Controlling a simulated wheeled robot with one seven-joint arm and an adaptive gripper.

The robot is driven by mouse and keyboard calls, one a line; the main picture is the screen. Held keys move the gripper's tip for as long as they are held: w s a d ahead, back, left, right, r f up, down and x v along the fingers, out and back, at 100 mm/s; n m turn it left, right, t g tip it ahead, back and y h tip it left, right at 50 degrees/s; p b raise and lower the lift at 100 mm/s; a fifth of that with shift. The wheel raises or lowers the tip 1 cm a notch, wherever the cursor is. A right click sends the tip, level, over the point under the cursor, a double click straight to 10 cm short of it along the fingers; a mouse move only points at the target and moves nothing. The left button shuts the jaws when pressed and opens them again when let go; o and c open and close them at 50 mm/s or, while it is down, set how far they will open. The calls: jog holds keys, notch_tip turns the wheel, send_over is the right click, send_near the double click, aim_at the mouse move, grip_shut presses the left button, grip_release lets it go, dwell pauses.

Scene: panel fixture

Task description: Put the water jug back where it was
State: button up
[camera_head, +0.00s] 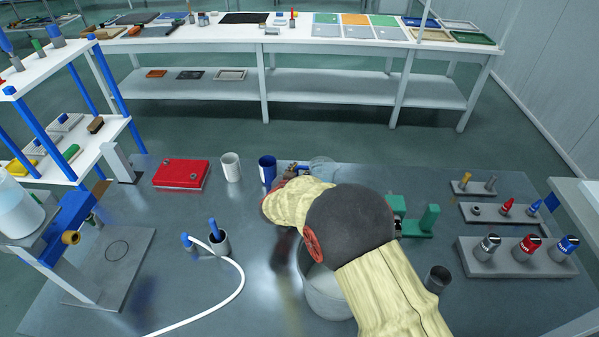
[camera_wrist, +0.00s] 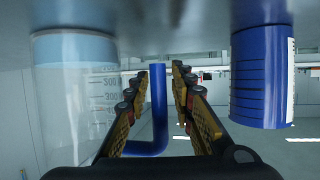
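The water jug (camera_head: 322,165) is clear and stands on the grey table, partly hidden behind my gloved arm. The wrist view looks upside down. There the jug (camera_wrist: 75,100) is at the left, with measuring marks and a band of pale blue water at its base. Its blue handle (camera_wrist: 158,100) lies between the fingers of my gripper (camera_wrist: 160,72). The fingers are open, with a narrow gap on each side of the handle. In the head view my gripper (camera_head: 291,170) is mostly hidden by the arm.
A blue cup (camera_head: 267,172) stands left of my gripper, with a white cup (camera_head: 231,167) beyond it. A large pot (camera_head: 325,292) is under my arm. A grey plate (camera_head: 117,275) with a drawn circle lies at the left, below a tank (camera_head: 17,208). A white hose (camera_head: 225,300) curves across the front.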

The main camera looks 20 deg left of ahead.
jog(key=shift+r, duration=0.15)
jog(key=shift+s+r, duration=0.15)
jog(key=shift+s, duration=0.15)
jog(key=p+v, duration=0.4)
jog(key=v, duration=0.7)
jog(key=shift+s, duration=0.15)
jog(key=shift+r, duration=0.1)
